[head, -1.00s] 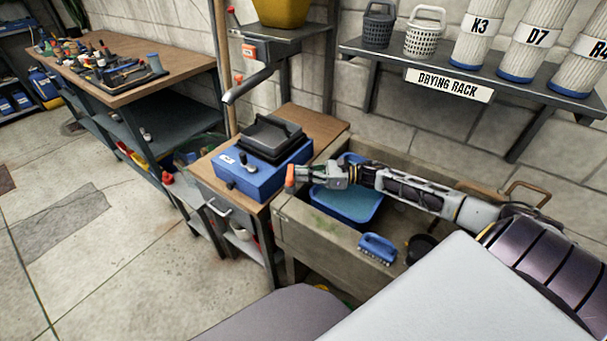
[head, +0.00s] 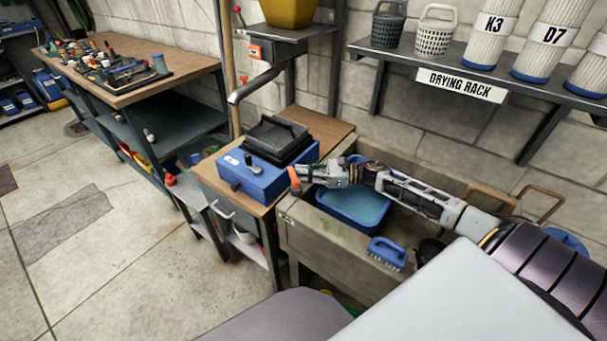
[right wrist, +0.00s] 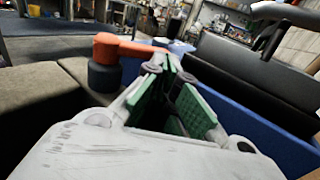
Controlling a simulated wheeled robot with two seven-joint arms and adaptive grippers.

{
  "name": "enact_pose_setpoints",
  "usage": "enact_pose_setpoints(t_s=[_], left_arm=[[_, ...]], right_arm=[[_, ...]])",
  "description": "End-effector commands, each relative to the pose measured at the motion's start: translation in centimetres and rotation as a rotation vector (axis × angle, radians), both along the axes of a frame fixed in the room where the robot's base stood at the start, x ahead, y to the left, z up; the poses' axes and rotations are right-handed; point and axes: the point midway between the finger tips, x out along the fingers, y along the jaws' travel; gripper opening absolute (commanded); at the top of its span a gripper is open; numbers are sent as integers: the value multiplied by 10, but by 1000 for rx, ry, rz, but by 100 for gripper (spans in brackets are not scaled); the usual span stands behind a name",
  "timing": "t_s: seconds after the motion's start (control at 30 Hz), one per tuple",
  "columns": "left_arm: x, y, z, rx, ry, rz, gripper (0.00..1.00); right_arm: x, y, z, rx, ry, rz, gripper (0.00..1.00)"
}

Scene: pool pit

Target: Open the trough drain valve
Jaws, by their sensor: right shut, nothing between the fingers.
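The grey stone trough (head: 305,237) stands right of the small workbench. At its near left corner is an orange-red valve handle (head: 294,180). The right wrist view shows the handle (right wrist: 130,47) as an orange lever on a dark round base. My right gripper (head: 303,173) is shut and empty, close beside the handle. In the wrist view its green-padded fingers (right wrist: 171,68) are just right of the lever; I cannot tell whether they touch it. My left gripper is out of view.
A blue boxed device (head: 262,184) sits on the wooden-topped workbench (head: 215,177) left of the valve. A blue basin (head: 345,217) is inside the trough, and a blue brush (head: 387,254) lies near its front rim. The drying rack shelf (head: 440,65) hangs above.

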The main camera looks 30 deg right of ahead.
Motion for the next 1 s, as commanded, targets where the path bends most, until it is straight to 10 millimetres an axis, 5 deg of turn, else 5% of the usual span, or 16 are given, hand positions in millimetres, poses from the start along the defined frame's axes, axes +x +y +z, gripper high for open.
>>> enact_pose_setpoints(t_s=[0.47, 1.0], left_arm=[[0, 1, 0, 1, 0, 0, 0], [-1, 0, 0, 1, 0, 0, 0]], right_arm=[[0, 0, 12, -1, -2, 1, 0], [0, 0, 83, -2, -1, 1, 0]])
